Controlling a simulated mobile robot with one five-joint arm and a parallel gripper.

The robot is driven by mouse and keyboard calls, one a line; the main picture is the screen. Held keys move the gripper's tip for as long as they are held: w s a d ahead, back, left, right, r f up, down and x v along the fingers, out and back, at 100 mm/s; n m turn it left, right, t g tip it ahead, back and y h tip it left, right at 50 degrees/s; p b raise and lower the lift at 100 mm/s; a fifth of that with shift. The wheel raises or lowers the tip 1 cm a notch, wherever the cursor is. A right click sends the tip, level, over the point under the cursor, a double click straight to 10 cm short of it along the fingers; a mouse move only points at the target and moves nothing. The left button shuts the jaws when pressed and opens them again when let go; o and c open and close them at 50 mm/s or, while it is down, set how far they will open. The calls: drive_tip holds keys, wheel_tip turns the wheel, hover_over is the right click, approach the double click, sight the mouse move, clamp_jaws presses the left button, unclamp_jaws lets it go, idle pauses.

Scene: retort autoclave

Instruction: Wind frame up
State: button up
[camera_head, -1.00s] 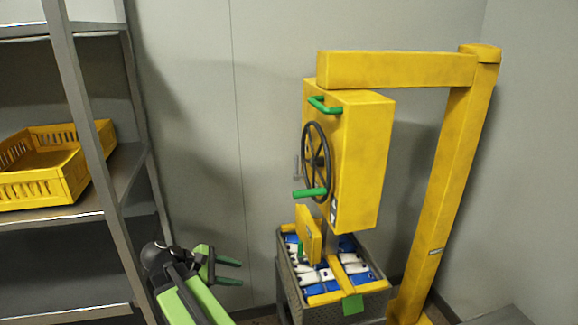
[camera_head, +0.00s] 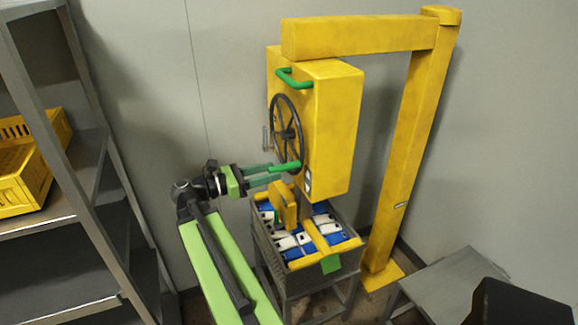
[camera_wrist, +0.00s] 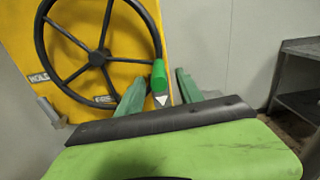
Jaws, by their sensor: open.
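The yellow hoist box (camera_head: 335,130) hangs from the yellow crane arm. On its left face is a black spoked handwheel (camera_head: 286,133), also in the wrist view (camera_wrist: 98,50), with a green crank handle (camera_head: 286,166) at its lower edge. My gripper (camera_head: 268,175) is open beside that handle; the fingertips reach close to it. In the wrist view the green handle (camera_wrist: 159,76) shows between the two green fingers; I cannot tell whether they touch it. Below, a yellow frame (camera_head: 318,238) with a green tab lies over a grey basket (camera_head: 262,236) of blue and white packs.
A yellow crane post (camera_head: 405,160) stands at the right. A grey metal table (camera_head: 448,285) is at lower right. A grey shelf rack (camera_head: 105,175) with a yellow crate (camera_head: 30,170) is at the left. A green bar handle (camera_head: 293,78) sits high on the box.

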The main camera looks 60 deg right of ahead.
sight(299, 165)
drive_tip(key=x, duration=0.6)
drive_tip(key=shift+s+d, duration=0.2)
drive_tip(key=shift+d, duration=0.1)
clamp_jaws()
drive_tip(key=shift+f, duration=0.1)
idle(0.8)
